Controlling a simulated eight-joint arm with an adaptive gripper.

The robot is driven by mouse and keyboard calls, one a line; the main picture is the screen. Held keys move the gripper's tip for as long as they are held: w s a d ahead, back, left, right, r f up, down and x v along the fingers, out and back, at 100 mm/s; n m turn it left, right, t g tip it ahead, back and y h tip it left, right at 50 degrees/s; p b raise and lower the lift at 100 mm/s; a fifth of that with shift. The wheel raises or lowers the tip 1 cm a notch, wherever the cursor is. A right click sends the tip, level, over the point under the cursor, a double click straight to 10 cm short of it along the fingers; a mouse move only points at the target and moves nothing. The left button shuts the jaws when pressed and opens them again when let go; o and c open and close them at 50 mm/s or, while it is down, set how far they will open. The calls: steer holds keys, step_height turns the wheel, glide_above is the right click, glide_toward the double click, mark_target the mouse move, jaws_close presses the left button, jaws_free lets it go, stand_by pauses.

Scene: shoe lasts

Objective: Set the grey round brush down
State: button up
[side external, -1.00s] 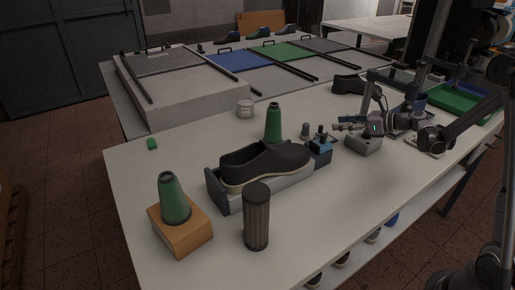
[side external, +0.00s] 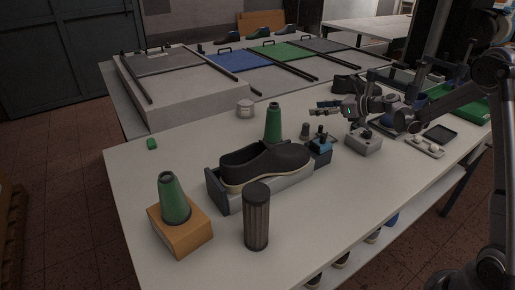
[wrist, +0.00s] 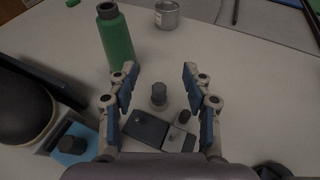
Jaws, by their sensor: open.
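A small grey round piece (side external: 305,131), which I take to be the grey round brush, stands upright on the white table, right of the green bottle-like cone. It also shows in the wrist view (wrist: 158,96), with a narrower round top on a wider base. My gripper (side external: 316,108) is open and empty, raised above the table just behind and right of the brush in the side view. In the wrist view, its two blue-padded fingers (wrist: 158,72) are spread wide, and the brush shows between them, apart from both.
A green cone (side external: 273,123) stands close by, behind a dark shoe (side external: 264,163) in a grey holder. A blue block with a black knob (side external: 320,147) and a grey box (side external: 364,142) are nearby. A tin (side external: 245,108) stands further back. The table's front right is clear.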

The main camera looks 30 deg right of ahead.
mark_target(308, 124)
step_height(308, 124, down, 6)
steer(key=shift+r, duration=0.25)
steer(key=shift+f+x, duration=0.2)
steer(key=shift+x, duration=1.1)
steer(key=shift+f+x, duration=0.2)
steer(key=shift+x, duration=1.05)
steer(key=shift+s, duration=0.1)
jaws_close()
